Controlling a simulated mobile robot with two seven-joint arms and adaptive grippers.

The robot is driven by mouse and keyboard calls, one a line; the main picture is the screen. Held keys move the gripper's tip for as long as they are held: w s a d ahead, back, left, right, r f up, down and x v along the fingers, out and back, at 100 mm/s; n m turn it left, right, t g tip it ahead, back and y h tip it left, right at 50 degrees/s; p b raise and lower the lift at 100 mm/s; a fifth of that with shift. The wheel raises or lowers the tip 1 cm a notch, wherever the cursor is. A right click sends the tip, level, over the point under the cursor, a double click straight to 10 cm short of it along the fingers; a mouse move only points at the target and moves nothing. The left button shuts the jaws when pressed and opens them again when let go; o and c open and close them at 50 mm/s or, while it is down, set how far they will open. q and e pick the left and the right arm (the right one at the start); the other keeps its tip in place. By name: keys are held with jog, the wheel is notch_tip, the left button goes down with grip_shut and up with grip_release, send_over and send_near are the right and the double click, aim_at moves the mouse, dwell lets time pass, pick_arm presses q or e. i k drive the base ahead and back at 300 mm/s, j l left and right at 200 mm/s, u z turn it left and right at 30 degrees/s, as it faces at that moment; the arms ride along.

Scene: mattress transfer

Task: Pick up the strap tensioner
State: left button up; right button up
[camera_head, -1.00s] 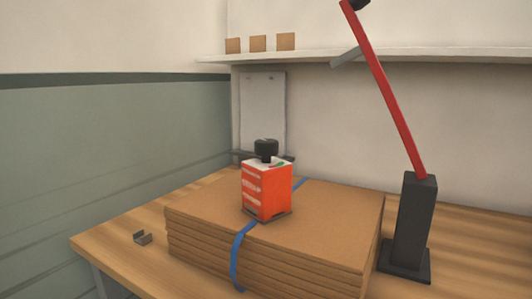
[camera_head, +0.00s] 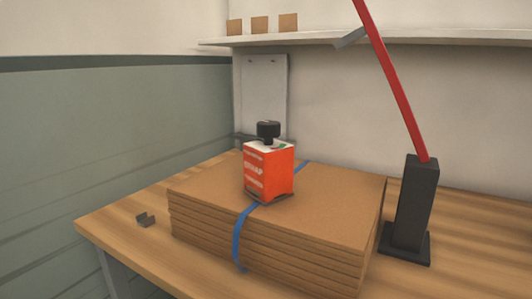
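The strap tensioner (camera_head: 268,172) is an orange box with white lettering, a white top and a black knob. It stands upright on top of a stack of brown cardboard sheets (camera_head: 330,195). A blue strap (camera_head: 238,237) runs over the stack, passes at the tensioner's base and hangs down the front side. Neither of my grippers is in view.
The stack lies on a wooden table (camera_head: 470,245). A black post (camera_head: 413,205) with a long red arm (camera_head: 390,80) stands right of the stack. A shelf (camera_head: 440,39) with small brown boxes (camera_head: 260,24) runs along the back wall.

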aim_at(268, 171)
jog(key=i+j+z, duration=0.15)
jog(key=j+z, duration=0.2)
jog(key=i+j+z, duration=0.1)
jog(key=j+z, duration=0.2)
jog(key=j, duration=0.25)
jog(key=j+z, duration=0.35)
jog(key=j, duration=0.15)
jog(key=k+l, duration=0.3)
jog(key=k, duration=0.15)
jog(key=k+l, duration=0.25)
jog(key=k, duration=0.2)
jog(key=k+l, duration=0.3)
jog(key=k, duration=0.15)
